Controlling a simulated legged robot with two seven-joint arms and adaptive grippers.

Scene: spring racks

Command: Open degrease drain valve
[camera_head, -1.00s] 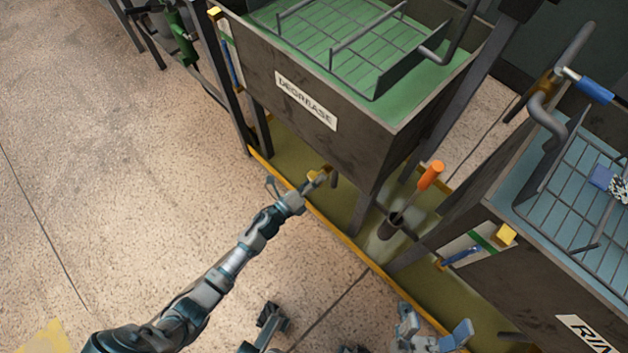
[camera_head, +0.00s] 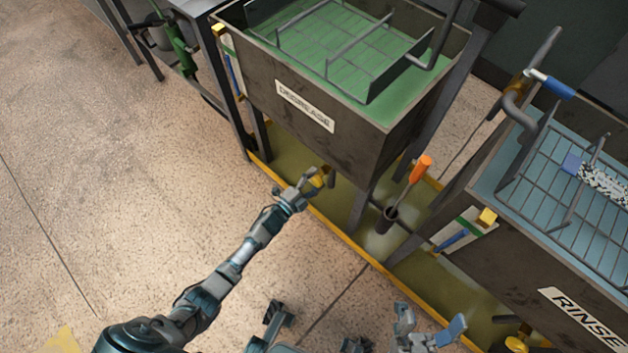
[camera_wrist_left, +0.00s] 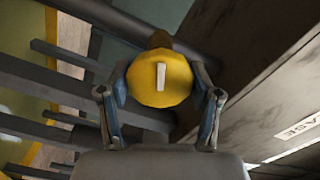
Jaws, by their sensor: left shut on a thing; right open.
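The degrease tank (camera_head: 345,150) is a dark metal tank with green liquid and a DEGREASE label, at the top middle of the head view. Its drain valve has a yellow knob (camera_head: 317,180) low under the tank's front. In the left wrist view the round yellow knob (camera_wrist_left: 160,78) with a pale bar mark sits between the two fingers. My left gripper (camera_head: 307,184) is shut on the knob, with a finger on each side. My right gripper (camera_head: 430,330) is open and empty at the bottom of the head view, apart from the tanks.
A rinse tank (camera_head: 530,262) with blue liquid stands at the right, with another yellow knob (camera_head: 516,344) below it. The floor at left is clear.

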